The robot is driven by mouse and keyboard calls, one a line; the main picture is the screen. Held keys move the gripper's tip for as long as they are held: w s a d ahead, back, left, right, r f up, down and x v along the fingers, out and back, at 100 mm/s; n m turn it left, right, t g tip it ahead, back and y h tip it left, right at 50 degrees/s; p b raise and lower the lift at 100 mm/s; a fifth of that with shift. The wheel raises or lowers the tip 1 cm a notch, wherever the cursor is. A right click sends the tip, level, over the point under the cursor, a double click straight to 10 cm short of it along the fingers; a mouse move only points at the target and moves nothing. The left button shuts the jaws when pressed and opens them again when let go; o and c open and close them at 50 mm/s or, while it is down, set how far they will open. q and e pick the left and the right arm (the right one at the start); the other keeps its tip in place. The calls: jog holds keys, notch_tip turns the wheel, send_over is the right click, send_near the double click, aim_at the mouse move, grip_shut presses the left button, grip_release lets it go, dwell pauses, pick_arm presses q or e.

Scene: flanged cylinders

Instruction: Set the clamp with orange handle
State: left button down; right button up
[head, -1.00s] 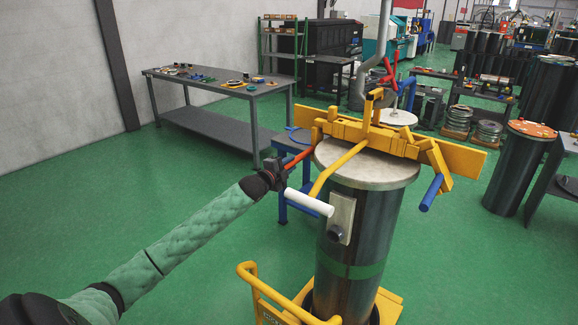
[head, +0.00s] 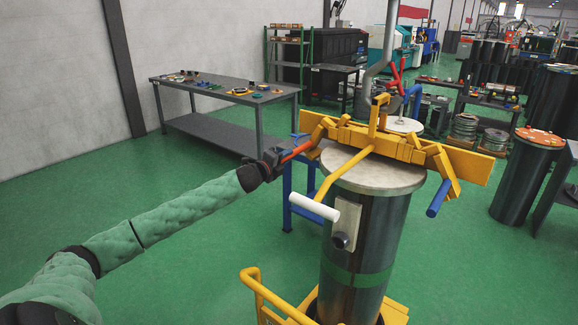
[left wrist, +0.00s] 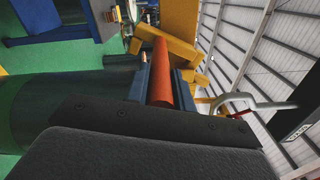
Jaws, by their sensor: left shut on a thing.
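The yellow clamp (head: 372,137) lies across the top of a dark cylinder (head: 362,235) with a pale round lid (head: 345,177). Its orange handle (head: 297,150) sticks out at the clamp's left end. My left gripper (head: 281,158) is shut on the orange handle. In the left wrist view the orange handle (left wrist: 160,75) runs between the two fingers of the left gripper (left wrist: 160,88) toward yellow clamp parts (left wrist: 178,25). A handle with a blue grip (head: 438,198) hangs at the clamp's right end. My right gripper is not in view.
A yellow bar with a white grip (head: 313,206) juts out in front of the cylinder. A yellow cart frame (head: 262,290) stands at its base. A blue stand (head: 300,200) is behind. A grey table (head: 225,92) stands at the back left. Green floor (head: 190,265) is clear at the left.

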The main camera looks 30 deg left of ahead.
pick_arm(q)
jog(key=shift+a+r+m, duration=0.45)
jog(key=shift+r+m, duration=0.25)
jog(key=shift+r, duration=0.2)
jog(key=shift+a+r+m, duration=0.1)
jog(key=shift+m, duration=0.2)
jog(key=c, duration=1.2)
grip_release()
